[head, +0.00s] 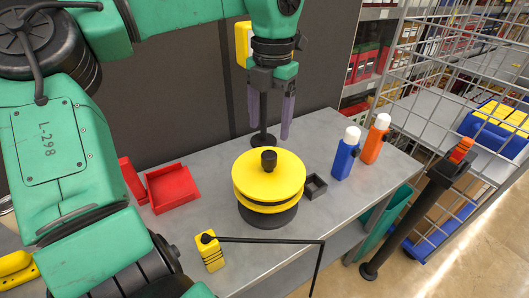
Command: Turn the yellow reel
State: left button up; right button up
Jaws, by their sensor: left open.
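The yellow reel (256,178) stands on the grey workbench near the middle of the head view. It has a yellow top disc, a second yellow layer below, a dark base and a black knob (269,160) upright on top. My left gripper (270,133) points down just behind the reel, with its two purple-grey fingers apart and nothing visible between them. In the picture its fingertips end slightly above the knob; the exact gap in depth is hard to tell. My right gripper is not in view.
A red tray (172,187) lies left of the reel. A small dark box (314,187), a blue bottle (345,156) and an orange bottle (376,141) stand to the right. A yellow block (210,252) with a thin black rod is in front. A wire cage (440,75) stands beyond.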

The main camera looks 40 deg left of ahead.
aim_at(269, 154)
pick_arm(q)
notch_tip(269, 154, down, 9)
jog(key=shift+w+f+p, duration=0.1)
jog(key=shift+w+p, duration=0.05)
jog(key=shift+p, duration=0.3)
jog(key=shift+f, duration=0.2)
grip_shut()
dwell(0.9)
